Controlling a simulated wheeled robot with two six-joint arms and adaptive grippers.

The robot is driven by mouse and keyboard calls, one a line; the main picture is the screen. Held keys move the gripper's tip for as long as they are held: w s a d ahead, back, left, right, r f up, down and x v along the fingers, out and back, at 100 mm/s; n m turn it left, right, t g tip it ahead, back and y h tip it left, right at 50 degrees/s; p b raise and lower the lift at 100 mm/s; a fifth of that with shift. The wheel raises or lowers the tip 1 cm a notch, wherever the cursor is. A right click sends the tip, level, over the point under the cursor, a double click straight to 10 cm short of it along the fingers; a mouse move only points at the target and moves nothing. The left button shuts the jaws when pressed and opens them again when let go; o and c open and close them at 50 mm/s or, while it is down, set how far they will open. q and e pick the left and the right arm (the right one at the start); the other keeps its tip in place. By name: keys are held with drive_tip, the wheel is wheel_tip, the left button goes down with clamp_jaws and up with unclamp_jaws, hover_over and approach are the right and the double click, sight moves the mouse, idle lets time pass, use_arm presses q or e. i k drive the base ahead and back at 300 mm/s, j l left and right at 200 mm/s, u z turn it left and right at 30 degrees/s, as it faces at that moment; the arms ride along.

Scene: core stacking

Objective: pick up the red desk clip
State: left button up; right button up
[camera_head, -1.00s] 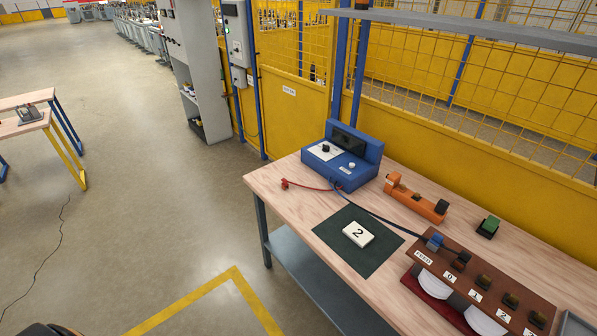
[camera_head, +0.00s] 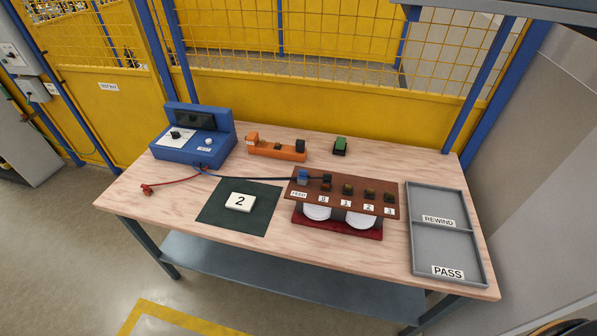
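The red desk clip (camera_head: 147,189) lies on the wooden table (camera_head: 150,212) near its left edge. A red cable (camera_head: 175,182) runs from it to the blue instrument box (camera_head: 195,146) at the back left. Nothing touches the clip apart from its cable and the table top. Neither of my grippers is recognisable in this view.
A dark green mat (camera_head: 262,215) with a white block marked 2 (camera_head: 240,202) is right of the clip. A brown terminal board (camera_head: 345,202), an orange fixture (camera_head: 277,149), a green-topped block (camera_head: 340,146) and a grey tray (camera_head: 448,256) stand farther right. Yellow fencing is behind.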

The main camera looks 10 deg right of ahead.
sight(147, 189)
drive_tip(key=z, duration=1)
drive_tip(key=u, duration=1.9)
drive_tip(key=i+l+u, duration=0.15)
drive_tip(key=i+u, duration=0.3)
